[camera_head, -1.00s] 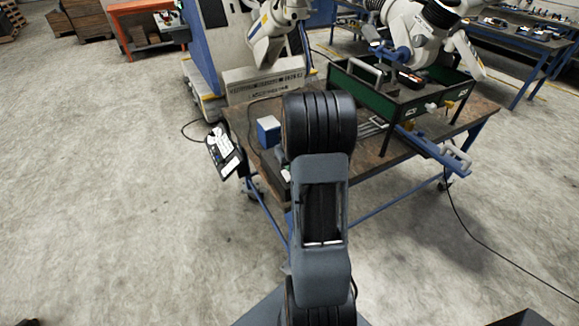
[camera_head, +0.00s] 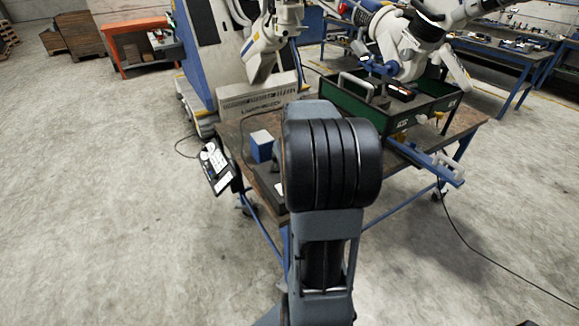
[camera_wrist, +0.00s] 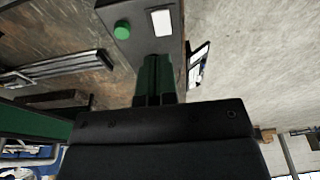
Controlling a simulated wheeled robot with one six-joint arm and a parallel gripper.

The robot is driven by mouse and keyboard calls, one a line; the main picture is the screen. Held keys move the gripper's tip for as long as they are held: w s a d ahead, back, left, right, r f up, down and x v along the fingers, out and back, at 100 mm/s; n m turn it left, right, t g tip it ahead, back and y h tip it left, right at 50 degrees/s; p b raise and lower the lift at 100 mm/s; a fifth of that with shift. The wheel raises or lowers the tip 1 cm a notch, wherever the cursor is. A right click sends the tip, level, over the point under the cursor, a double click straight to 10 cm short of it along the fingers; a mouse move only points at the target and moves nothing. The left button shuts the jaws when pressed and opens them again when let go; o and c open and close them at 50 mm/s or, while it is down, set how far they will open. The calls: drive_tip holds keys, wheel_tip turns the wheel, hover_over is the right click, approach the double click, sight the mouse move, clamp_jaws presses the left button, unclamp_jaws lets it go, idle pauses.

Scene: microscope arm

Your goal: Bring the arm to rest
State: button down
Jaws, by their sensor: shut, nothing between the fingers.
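My gripper (camera_wrist: 155,78) shows in the wrist view as a dark, greenish pair of fingers beside the black wrist housing. The fingers are together, with nothing seen between them. They stand out against a grey box with a green button (camera_wrist: 122,30) and a white label. In the head view my own arm links (camera_head: 325,165) fill the middle and hide the gripper. Whether the fingers touch the grey box cannot be told.
A worktable (camera_head: 232,142) carries a blue box (camera_head: 262,146) and a green tray (camera_head: 432,102). A control pendant (camera_head: 216,166) hangs at its left edge. White robots (camera_head: 398,42) stand behind. Open floor (camera_head: 110,200) lies at left, and a cable crosses the floor at right.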

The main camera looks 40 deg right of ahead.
idle(0.4)
drive_tip(key=s+a+r+n+t, duration=0.1)
drive_tip(key=s+a, duration=0.3)
drive_tip(key=a, duration=0.8)
drive_tip(key=s+a+r+n+t, duration=0.1)
drive_tip(key=s+a+r, duration=0.2)
drive_tip(key=a, duration=0.9)
drive_tip(key=s, duration=0.2)
drive_tip(key=shift+s+a, duration=0.3)
